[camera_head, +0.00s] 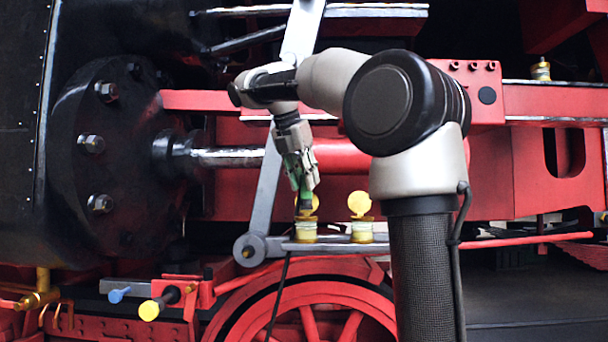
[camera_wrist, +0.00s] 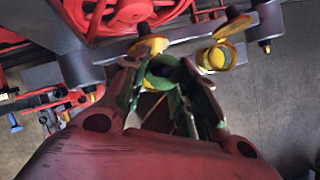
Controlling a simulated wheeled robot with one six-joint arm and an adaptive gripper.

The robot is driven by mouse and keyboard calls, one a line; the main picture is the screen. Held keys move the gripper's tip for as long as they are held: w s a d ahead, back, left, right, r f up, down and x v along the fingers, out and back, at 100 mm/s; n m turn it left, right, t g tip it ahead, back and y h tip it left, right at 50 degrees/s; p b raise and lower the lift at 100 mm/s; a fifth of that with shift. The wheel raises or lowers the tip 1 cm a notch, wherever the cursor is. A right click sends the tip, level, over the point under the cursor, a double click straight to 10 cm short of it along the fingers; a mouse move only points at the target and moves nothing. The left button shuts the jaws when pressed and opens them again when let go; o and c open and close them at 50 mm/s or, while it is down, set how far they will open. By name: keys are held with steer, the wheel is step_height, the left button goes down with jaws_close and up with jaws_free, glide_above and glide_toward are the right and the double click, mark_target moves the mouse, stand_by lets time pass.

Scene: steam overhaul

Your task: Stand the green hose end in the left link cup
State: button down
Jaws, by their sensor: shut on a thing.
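My gripper (camera_head: 301,178) points down above the left link cup (camera_head: 306,234), shut on the green hose end (camera_head: 305,198). In the wrist view, the green hose end (camera_wrist: 164,70) shows as a round ring between the fingertips (camera_wrist: 160,84). The left cup is a small yellow-and-cream pot with its yellow lid (camera_head: 314,204) raised behind the hose end. In the wrist view the hose end largely hides this cup; its lid (camera_wrist: 149,45) shows behind. I cannot tell whether the hose end touches the cup.
The right link cup (camera_head: 361,233) stands close by with its lid (camera_head: 359,203) raised. Both cups sit on a grey link bar (camera_head: 330,246). A red wheel (camera_head: 320,300) lies below, and a slanted grey rod (camera_head: 266,190) runs behind my gripper.

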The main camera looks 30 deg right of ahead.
mark_target(303, 198)
steer(key=shift+f, duration=0.15)
steer(key=shift+a+f, duration=0.1)
steer(key=shift+f, duration=2.3)
steer(key=shift+f, duration=0.15)
steer(key=c, duration=1)
jaws_free()
steer(key=shift+c, duration=0.2)
steer(key=v, duration=1.2)
